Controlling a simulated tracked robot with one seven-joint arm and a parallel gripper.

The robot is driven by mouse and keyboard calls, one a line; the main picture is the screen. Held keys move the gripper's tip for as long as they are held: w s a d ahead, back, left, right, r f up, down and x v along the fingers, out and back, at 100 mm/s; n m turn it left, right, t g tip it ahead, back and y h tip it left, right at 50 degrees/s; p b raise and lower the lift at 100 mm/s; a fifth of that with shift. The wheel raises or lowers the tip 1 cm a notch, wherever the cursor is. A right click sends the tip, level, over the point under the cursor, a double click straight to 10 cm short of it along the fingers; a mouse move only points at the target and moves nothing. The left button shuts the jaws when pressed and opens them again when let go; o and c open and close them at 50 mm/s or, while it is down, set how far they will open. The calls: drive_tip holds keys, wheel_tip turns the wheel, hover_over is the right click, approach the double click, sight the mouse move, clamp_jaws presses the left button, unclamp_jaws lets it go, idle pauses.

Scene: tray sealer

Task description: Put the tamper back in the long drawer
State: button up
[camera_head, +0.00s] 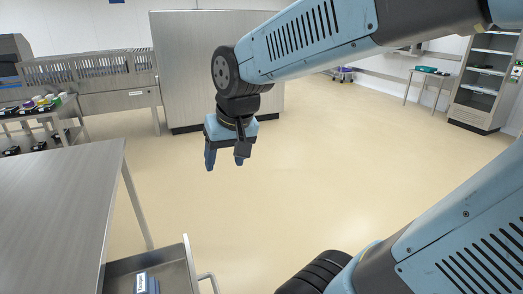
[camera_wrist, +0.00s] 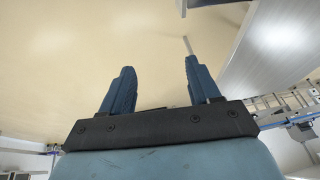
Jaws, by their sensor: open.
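An open metal drawer (camera_head: 174,260) sticks out beneath the steel table at the bottom left of the head view, cut off by the frame's lower edge. A blue-grey piece with a white label (camera_head: 147,284) is in the drawer; I cannot tell whether it is the tamper or a marked holder. No other possible tamper is clear in either view. My gripper (camera_head: 224,165) points down over open floor, above and to the right of the drawer. Its two blue fingers are apart with nothing between them, as the wrist view also shows (camera_wrist: 159,65).
The steel table (camera_head: 60,190) fills the left and shows in the wrist view (camera_wrist: 285,38). A bench with small coloured items (camera_head: 45,105) stands behind it. A grey cabinet or partition (camera_head: 185,70) stands at the back, shelving (camera_head: 485,85) at the far right. The central floor is clear.

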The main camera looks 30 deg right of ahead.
drive_tip(key=s+d+r+t+h, duration=0.1)
drive_tip(key=s+d+r, duration=0.2)
drive_tip(key=s+d, duration=0.2)
drive_tip(key=shift+s+d, duration=0.25)
drive_tip(key=shift+s, duration=0.4)
drive_tip(key=shift+r, duration=0.1)
drive_tip(key=shift+c, duration=0.2)
